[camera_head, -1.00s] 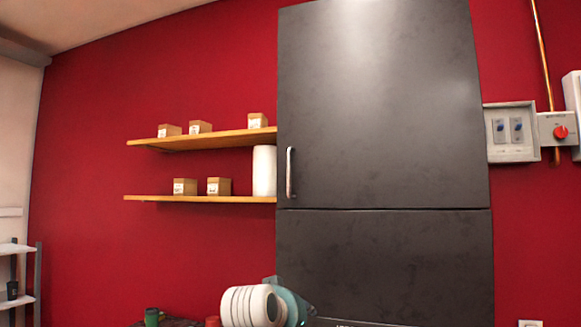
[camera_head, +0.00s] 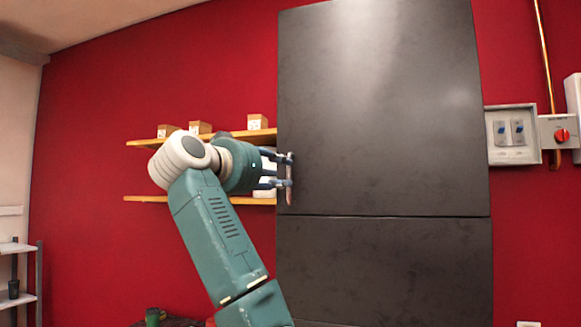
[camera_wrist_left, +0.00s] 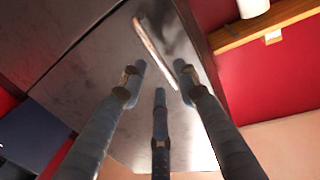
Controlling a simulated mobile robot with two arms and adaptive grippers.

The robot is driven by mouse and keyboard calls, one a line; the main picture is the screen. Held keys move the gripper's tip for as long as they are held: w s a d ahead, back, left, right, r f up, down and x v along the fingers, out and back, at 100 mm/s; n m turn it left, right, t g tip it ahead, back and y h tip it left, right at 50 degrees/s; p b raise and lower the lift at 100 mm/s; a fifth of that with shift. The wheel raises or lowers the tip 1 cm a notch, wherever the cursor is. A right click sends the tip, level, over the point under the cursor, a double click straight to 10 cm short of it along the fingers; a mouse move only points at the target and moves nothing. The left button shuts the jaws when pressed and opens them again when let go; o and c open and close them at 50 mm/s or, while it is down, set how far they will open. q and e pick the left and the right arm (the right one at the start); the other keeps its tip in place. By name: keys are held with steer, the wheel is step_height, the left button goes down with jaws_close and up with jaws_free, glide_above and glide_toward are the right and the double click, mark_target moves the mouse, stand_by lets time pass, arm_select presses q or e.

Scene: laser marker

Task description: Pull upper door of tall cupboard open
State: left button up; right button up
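The upper door (camera_head: 385,110) of the tall dark grey cupboard is closed, flush above the lower door (camera_head: 385,265). Its vertical metal handle (camera_head: 289,194) is at the door's lower left edge, partly covered by my fingers. My left gripper (camera_head: 285,171) has come in from the left, with its fingertips at the handle. In the left wrist view, the fingers of my left gripper (camera_wrist_left: 158,80) are spread apart, and the handle (camera_wrist_left: 152,42) runs between and beyond the fingertips. I cannot tell whether they touch it. My right gripper is not in view.
Two wooden shelves (camera_head: 150,198) with small boxes (camera_head: 257,122) are on the red wall left of the cupboard, behind my left arm. A switch box (camera_head: 512,135) and a red knob (camera_head: 562,134) are on the wall to the right. The space before the door's right part is clear.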

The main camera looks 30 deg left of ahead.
mark_target(289, 173)
arm_select(q)
steer(key=w+p, duration=0.2)
steer(key=w, duration=0.2)
steer(key=shift+w+r, duration=0.1)
steer(key=shift+r, duration=0.05)
steer(key=shift+w+a, duration=0.1)
steer(key=shift+w, duration=0.55)
jaws_close()
